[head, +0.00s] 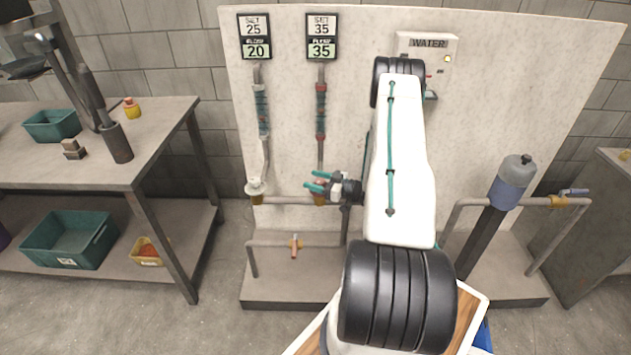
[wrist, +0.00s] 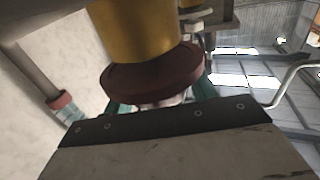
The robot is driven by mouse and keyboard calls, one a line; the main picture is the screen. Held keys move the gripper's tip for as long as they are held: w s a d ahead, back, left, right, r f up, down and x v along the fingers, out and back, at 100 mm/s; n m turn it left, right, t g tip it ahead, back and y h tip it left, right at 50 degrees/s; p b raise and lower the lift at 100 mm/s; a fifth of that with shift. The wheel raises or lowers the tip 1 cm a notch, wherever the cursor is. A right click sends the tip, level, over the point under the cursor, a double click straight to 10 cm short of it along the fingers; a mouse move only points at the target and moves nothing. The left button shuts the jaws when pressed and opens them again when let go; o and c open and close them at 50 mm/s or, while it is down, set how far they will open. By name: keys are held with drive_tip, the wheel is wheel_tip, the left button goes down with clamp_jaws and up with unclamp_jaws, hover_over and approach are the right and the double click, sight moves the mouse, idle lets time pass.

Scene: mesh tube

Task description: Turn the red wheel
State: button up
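The red wheel (wrist: 150,80) fills the upper middle of the wrist view, below a yellow valve body (wrist: 130,30). In the head view the red wheel (head: 320,184) is small and partly hidden by my gripper (head: 312,181), on the right-hand vertical pipe. My gripper's teal fingers are spread apart, one on each side of the wheel. Whether they touch its rim cannot be seen clearly. The display above this pipe (head: 322,37) reads SET 35 over a lower value of 35.
A pale wheel (head: 255,185) is on the left pipe, under a display (head: 256,37) reading SET 25 over 20. A lower pipe with a small red-handled valve (head: 294,246) runs below. A workbench (head: 150,150) is left.

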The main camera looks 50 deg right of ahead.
drive_tip(key=v, duration=0.7)
drive_tip(key=shift+s+d, duration=0.15)
drive_tip(key=shift+s, duration=0.2)
drive_tip(key=shift+r, duration=0.1)
